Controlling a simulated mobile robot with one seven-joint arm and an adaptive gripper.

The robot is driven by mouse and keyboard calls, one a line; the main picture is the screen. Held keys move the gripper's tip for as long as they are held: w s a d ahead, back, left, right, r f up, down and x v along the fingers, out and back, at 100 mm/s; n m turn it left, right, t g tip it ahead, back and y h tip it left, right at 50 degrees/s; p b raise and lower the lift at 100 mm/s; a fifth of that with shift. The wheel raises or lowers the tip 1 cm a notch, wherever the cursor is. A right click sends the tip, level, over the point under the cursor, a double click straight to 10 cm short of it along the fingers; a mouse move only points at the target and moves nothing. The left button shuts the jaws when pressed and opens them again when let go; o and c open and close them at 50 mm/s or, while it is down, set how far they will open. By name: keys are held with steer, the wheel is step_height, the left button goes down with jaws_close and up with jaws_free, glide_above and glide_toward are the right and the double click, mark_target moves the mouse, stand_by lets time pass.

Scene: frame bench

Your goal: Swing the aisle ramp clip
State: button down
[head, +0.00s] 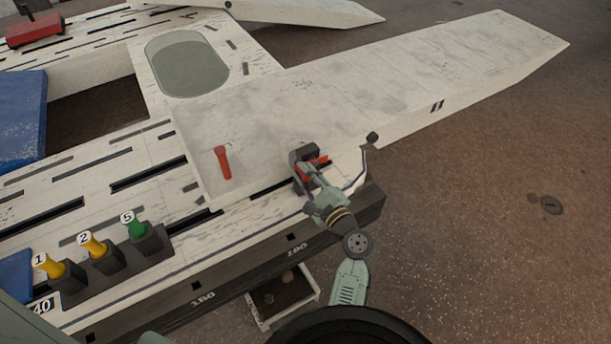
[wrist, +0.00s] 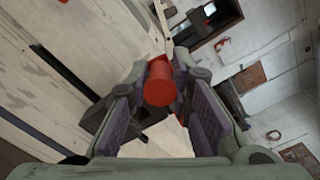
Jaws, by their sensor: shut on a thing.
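The long pale ramp (head: 440,80) slopes off the bench frame to the right. A clip with a dark block (head: 303,152) and a red lever (head: 321,160) sits at the ramp's near edge. My gripper (head: 311,172) is at this clip, shut on the red lever. In the wrist view, the rounded end of the red lever (wrist: 160,84) lies between the two finger pads of my gripper (wrist: 158,100). My fingers partly hide the clip in the head view.
Numbered yellow and green pegs (head: 95,245) stand in dark blocks at the lower left. A blue pad (head: 22,120) lies at the left. An open drawer (head: 283,298) sits below the frame. The floor at right is mostly clear.

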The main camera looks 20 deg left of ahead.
stand_by(0.4)
steer(key=c, duration=1.4)
jaws_free()
steer(key=shift+r, duration=0.1)
step_height(320, 180, up, 10)
steer(key=shift+f, duration=0.1)
